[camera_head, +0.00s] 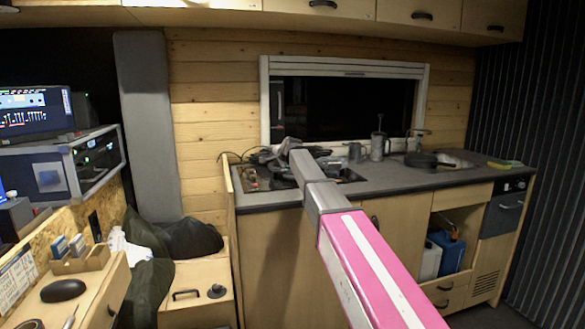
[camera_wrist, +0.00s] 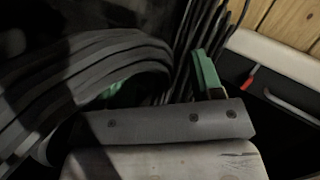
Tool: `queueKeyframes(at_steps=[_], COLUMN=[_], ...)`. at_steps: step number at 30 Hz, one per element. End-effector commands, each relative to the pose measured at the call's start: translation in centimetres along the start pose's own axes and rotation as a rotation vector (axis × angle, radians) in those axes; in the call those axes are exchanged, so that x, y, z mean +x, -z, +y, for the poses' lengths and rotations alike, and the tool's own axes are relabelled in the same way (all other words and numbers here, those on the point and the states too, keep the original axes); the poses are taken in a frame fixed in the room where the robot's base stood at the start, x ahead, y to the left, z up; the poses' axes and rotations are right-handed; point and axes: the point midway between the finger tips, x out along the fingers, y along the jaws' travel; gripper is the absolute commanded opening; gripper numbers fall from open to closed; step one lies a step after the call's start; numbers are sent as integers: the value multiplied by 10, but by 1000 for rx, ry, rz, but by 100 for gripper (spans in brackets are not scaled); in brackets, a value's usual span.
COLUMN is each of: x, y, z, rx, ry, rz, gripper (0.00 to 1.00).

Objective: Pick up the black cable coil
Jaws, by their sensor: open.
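In the wrist view, thick dark strands that look like the black cable coil (camera_wrist: 85,58) curve in from the left, very close to the camera. Thinner black strands rise at top centre. My gripper (camera_wrist: 165,79) is open; a green finger part shows at right, and another green patch is partly hidden behind the thick strands. Whether any strand lies between the fingers is unclear. In the head view, my gripper (camera_head: 291,150) is over the left part of the counter, beside a dark tangle (camera_head: 262,157) that is probably the coil. My arm hides part of this area.
The grey counter (camera_head: 385,178) runs below a window. A metal pot (camera_head: 378,146) and a round black object (camera_head: 420,160) stand to the right, near a sink. Upper cabinets (camera_head: 320,8) hang above. A small red item (camera_wrist: 250,77) shows in the wrist view.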

Motion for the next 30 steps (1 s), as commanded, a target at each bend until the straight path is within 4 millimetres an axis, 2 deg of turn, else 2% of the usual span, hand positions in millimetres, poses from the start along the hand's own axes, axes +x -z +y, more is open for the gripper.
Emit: queueKeyframes(at_steps=[1, 3, 6, 15, 20, 24, 30], x=[0, 0, 0, -1, -9, -23, -65], y=[0, 0, 0, 1, 4, 10, -22], z=[0, 0, 0, -2, -14, -36, -46], rx=[0, 0, 0, -1, -1, -1, -3], ry=[0, 0, 0, 1, 3, 3, 3], rz=[0, 0, 0, 1, 2, 2, 1], gripper=[50, 27, 0, 0, 0, 0, 0])
